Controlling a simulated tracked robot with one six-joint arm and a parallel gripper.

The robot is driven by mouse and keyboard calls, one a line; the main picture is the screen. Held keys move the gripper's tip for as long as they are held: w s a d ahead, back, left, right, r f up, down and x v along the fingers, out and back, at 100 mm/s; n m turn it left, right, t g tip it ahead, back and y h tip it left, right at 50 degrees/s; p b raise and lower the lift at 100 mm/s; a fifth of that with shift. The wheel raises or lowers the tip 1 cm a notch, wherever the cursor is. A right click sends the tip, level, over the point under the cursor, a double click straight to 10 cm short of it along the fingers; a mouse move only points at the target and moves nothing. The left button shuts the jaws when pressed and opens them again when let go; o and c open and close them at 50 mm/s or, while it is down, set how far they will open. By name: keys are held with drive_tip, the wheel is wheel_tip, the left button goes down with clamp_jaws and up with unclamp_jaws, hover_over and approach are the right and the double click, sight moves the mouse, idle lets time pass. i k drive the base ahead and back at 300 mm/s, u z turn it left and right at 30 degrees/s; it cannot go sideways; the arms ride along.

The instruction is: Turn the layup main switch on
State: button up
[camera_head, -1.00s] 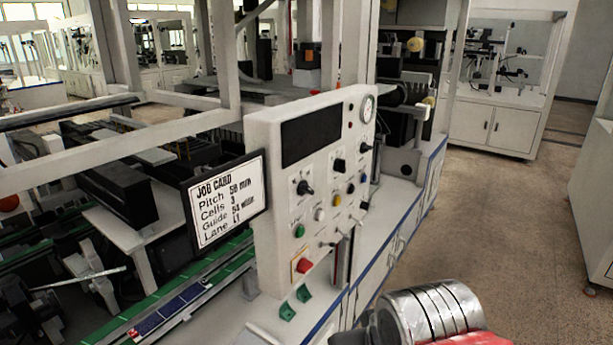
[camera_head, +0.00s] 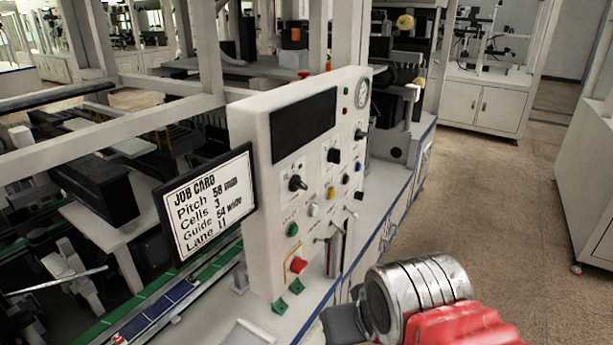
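The white control panel (camera_head: 262,190) stands upright at the middle, with a dark blank display (camera_head: 303,126) at its top. My arm shows at the lower right, with a dark grey end piece (camera_head: 345,325) that seems part of my gripper. It is apart from the panel, below and right of it. Its fingertips are not clearly visible.
The panel also carries a green button (camera_head: 292,230), a red button (camera_head: 298,264), small levers (camera_head: 336,231) and a gauge (camera_head: 362,93). A job card (camera_head: 206,204) hangs at its left. White frame beams stand behind. The floor (camera_head: 480,215) at the right is clear.

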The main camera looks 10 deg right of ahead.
sight(298, 266)
drive_tip(key=k, duration=1.3)
drive_tip(key=u, duration=0.7)
drive_tip(key=i, duration=1.1)
drive_tip(key=u, duration=0.15)
